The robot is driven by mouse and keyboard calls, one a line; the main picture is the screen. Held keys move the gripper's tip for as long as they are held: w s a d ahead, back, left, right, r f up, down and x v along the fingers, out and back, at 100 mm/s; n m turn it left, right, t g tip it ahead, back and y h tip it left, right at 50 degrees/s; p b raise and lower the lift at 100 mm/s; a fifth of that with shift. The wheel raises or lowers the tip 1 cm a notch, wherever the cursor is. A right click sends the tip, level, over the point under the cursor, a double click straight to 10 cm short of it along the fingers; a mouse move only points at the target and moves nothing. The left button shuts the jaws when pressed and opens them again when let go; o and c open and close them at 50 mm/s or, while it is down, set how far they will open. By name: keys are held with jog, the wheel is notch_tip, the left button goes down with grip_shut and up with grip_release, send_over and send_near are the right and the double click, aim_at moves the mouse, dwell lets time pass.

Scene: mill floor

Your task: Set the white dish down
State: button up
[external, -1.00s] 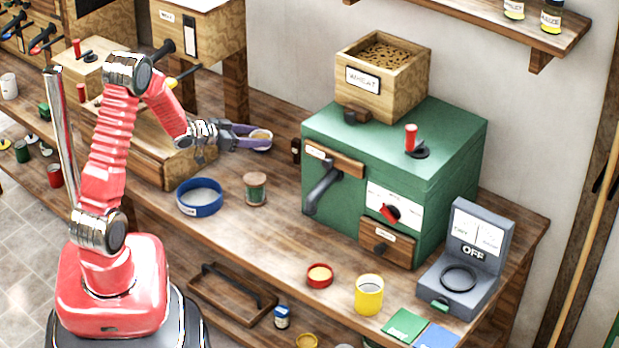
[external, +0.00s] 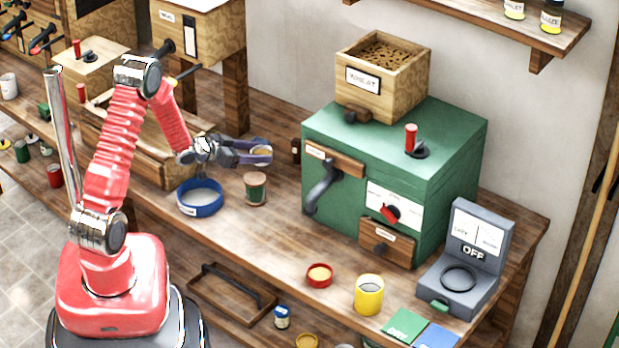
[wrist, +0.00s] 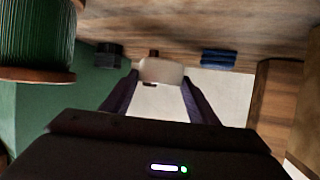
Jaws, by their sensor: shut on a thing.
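The white dish (external: 261,151) is between the fingers of my gripper (external: 259,154) in the external view. It also shows in the wrist view (wrist: 160,71), between the two dark fingers. My gripper is shut on it. The fingers hide much of the dish in the external view. My gripper is over the back part of the bench (external: 240,240), left of the green machine. I cannot tell the exact gap between dish and bench.
A blue ring-shaped pan (external: 201,199) and a green spool-like jar (external: 255,188) stand just in front of my gripper. The green machine (external: 340,150) with a wheat box (external: 380,80) is to the right. A red tin (external: 320,275) and yellow cup (external: 369,295) stand near the front edge.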

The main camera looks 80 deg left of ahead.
jog(key=shift+f, duration=1.95)
jog(key=shift+f, duration=0.1)
jog(key=o, duration=1.1)
jog(key=v, duration=0.4)
jog(key=shift+s+r, duration=0.25)
jog(key=shift+s, duration=0.05)
jog(key=shift+s+d+r, duration=0.1)
jog(key=shift+d+r, duration=0.05)
jog(key=shift+r, duration=3.4)
